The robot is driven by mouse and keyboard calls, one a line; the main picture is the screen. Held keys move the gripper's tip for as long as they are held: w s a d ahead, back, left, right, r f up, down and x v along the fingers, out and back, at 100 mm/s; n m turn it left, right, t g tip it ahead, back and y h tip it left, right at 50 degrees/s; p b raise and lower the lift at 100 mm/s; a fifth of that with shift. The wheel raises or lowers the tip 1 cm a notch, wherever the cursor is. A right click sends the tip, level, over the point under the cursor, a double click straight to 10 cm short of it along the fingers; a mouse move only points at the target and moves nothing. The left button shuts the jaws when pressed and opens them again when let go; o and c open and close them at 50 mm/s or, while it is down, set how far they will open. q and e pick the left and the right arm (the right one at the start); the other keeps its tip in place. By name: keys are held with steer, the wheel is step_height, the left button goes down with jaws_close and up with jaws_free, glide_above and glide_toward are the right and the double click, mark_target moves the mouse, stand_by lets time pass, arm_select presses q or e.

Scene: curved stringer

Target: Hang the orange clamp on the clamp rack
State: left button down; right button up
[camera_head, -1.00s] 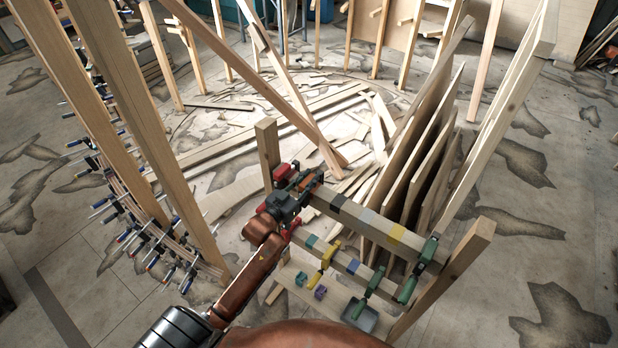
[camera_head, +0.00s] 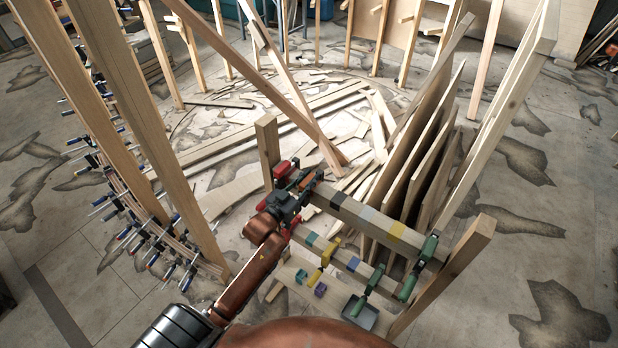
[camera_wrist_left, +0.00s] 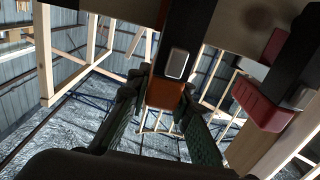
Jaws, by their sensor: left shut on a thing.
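The clamp rack (camera_head: 415,239) is a wooden stand with an upper and a lower crossbar marked with coloured bands. My left gripper (camera_head: 297,193) is at the left end of the upper bar, shut on the orange clamp (camera_head: 306,181). In the left wrist view the orange clamp (camera_wrist_left: 165,94) sits between the two dark green-grey fingers (camera_wrist_left: 160,120). The clamp is close to the upper bar, beside a red clamp (camera_head: 282,170). The gripper partly hides it, and I cannot tell whether it touches the bar. My right gripper is not in view.
Green clamps (camera_head: 428,249) hang at the rack's right end, and a yellow clamp (camera_head: 326,256) hangs on the lower bar. Wooden boards (camera_head: 425,160) lean behind the rack. Tall posts and a curved stringer with many clamps (camera_head: 150,235) stand at left.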

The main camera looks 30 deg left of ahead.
arm_select(q)
steer(key=c, duration=1.7)
jaws_free()
steer(key=shift+o, duration=0.2)
steer(key=shift+s+f, duration=0.1)
steer(key=s, duration=0.8)
steer(key=s+a, duration=0.1)
steer(key=s, duration=0.3)
steer(key=shift+a, duration=0.1)
